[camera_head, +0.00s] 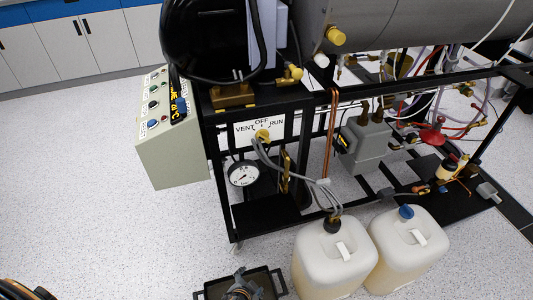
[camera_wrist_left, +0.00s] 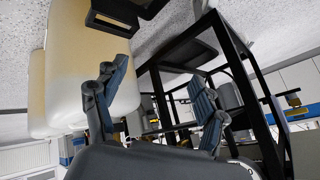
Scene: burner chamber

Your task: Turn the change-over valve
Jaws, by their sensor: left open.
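The change-over valve (camera_head: 263,135) is a small brass-yellow knob on a white plate (camera_head: 246,129) marked VENT, OFF and RUN, in the middle of the black frame. Grey hoses run from just below it down to the jugs. In the head view my left gripper (camera_head: 243,286) is at the bottom, over a black tray, well below and apart from the valve. In the left wrist view its two blue-grey fingers (camera_wrist_left: 155,90) are spread with nothing between them. The valve cannot be made out in the left wrist view. My right gripper is not in view.
Two white jugs (camera_head: 335,262) (camera_head: 408,248) stand right of the gripper. The black tray (camera_head: 281,278) lies on the floor. A pressure gauge (camera_head: 243,174) sits below the valve, and a control box (camera_head: 168,150) is to its left.

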